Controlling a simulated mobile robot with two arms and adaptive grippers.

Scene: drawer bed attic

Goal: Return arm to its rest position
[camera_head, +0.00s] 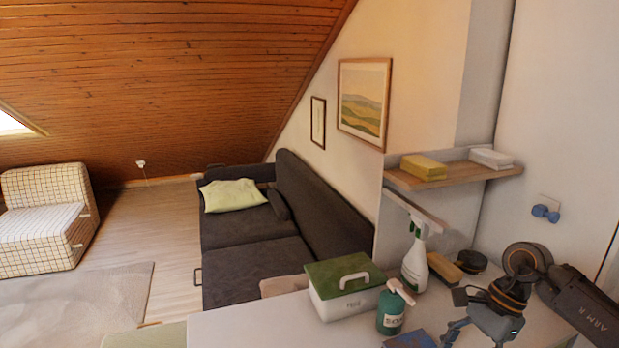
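My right arm (582,305), marked "ARM R", comes in from the right edge and bends down over the white counter. Its gripper (452,318) is at the lower right, with its fingers spread apart and nothing visible between them. It is right of the green soap bottle (391,312) and in front of the spray bottle (415,264). A blue item (410,341) lies close to the fingertips, cut by the bottom edge; I cannot tell whether they touch. My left arm and gripper are out of view.
A white box with a green lid (345,288) stands on the counter (245,325). A tan block (444,267) and a dark round item (471,262) sit behind my gripper. A wall shelf (450,177) overhangs the back. A dark sofa (265,250) stands beyond.

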